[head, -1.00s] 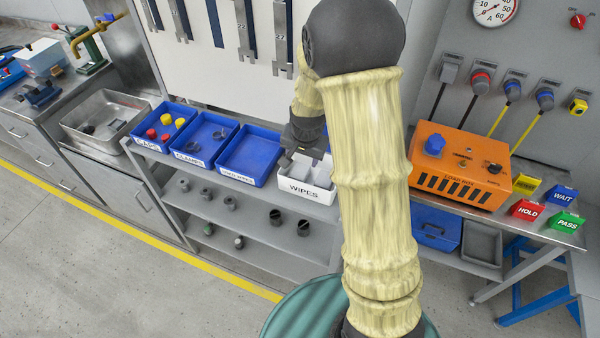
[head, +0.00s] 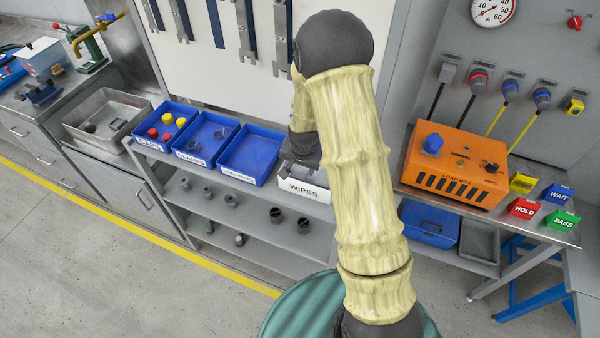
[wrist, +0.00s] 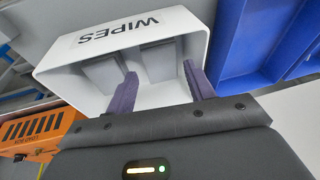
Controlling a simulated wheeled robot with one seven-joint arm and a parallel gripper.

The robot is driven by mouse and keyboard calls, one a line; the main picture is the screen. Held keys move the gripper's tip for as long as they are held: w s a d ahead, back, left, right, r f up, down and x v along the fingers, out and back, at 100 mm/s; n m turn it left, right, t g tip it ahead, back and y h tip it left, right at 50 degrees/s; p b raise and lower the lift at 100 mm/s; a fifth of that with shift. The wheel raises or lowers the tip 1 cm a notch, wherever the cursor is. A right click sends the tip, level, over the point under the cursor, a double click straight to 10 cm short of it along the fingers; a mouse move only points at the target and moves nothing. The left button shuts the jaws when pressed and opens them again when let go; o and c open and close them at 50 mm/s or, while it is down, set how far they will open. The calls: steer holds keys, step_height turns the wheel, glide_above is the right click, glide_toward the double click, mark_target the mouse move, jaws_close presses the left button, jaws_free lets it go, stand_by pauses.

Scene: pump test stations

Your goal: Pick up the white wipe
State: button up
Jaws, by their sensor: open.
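The white bin labelled WIPES (head: 304,190) sits at the right end of the row of bins; it fills the top of the wrist view (wrist: 75,78). Two flat pale-grey wipes show inside it in the wrist view, one on the left (wrist: 103,74) and one on the right (wrist: 160,62); neither looks clearly white. My gripper (wrist: 159,70) is open and empty, its two purple fingers reaching into the bin's mouth, apart from each other, with the right wipe showing beyond the gap. In the head view, my gripper (head: 299,160) is over the bin and hides its inside.
Blue bins (head: 250,155) stand directly left of the wipes bin, one with red and yellow caps (head: 167,119). An orange load box (head: 455,168) stands on the bench to the right. A lower shelf (head: 240,215) holds several dark fittings.

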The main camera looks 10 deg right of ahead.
mark_target(300, 171)
steer(key=p+x, duration=0.1)
steer(key=x, duration=0.1)
steer(key=shift+w+d+f, duration=0.2)
steer(key=shift+w+f, duration=0.05)
steer(key=shift+f, duration=0.1)
steer(key=shift+p+x, duration=0.35)
steer(key=shift+x, duration=0.5)
steer(key=c, duration=0.6)
